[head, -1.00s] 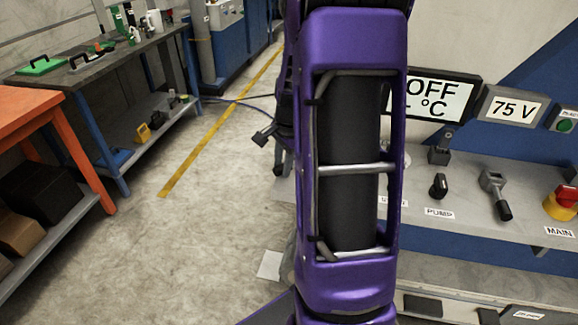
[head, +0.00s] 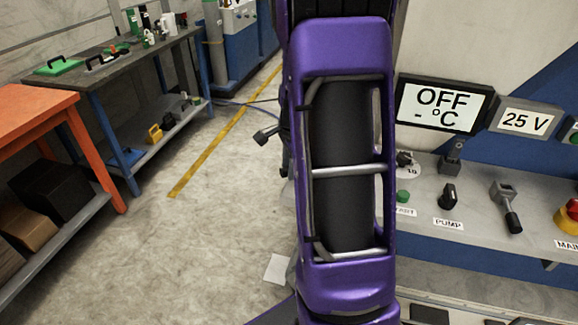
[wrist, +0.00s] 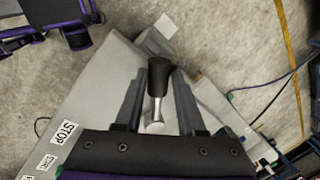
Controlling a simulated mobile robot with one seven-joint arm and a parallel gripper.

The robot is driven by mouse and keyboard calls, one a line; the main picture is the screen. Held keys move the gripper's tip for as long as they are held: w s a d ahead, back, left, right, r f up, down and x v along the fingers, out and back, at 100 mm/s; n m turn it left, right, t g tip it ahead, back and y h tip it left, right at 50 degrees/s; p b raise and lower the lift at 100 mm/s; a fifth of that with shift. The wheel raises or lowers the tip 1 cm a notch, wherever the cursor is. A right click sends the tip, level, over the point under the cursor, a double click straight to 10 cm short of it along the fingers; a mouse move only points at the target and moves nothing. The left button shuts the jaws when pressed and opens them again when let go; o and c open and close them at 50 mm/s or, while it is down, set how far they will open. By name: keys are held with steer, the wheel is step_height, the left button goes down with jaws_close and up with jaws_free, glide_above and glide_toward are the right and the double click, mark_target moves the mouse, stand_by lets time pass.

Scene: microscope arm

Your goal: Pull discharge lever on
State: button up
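A lever with a black grip and a bright metal stem (wrist: 156,85) stands between the fingers of my gripper (wrist: 166,78) in the wrist view. The fingers are apart on either side of it, with gaps showing beside the stem. Contact at the grip is unclear. No label for this lever is readable. In the head view, a black knobbed handle (head: 266,135) sticks out left of my purple arm and may be the same lever. My arm hides my gripper there. A grey lever with a black handle (head: 505,205) is on the console at right.
The console (head: 435,170) carries a PUMP switch (head: 449,197), a green START button (head: 403,197) and a red-yellow MAIN switch (head: 569,217). Displays read OFF (head: 441,104) and 25 V (head: 526,122). Workbenches (head: 110,72) stand left. Bare floor (head: 215,230) lies between.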

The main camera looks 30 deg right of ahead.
steer(key=o, duration=0.3)
steer(key=s+r, duration=0.1)
steer(key=r, duration=0.4)
steer(key=s+r+p, duration=0.1)
steer(key=r, duration=0.5)
steer(key=s+r+p, duration=0.1)
steer(key=r, duration=0.5)
steer(key=shift+s+a, duration=0.2)
steer(key=shift+a, duration=0.15)
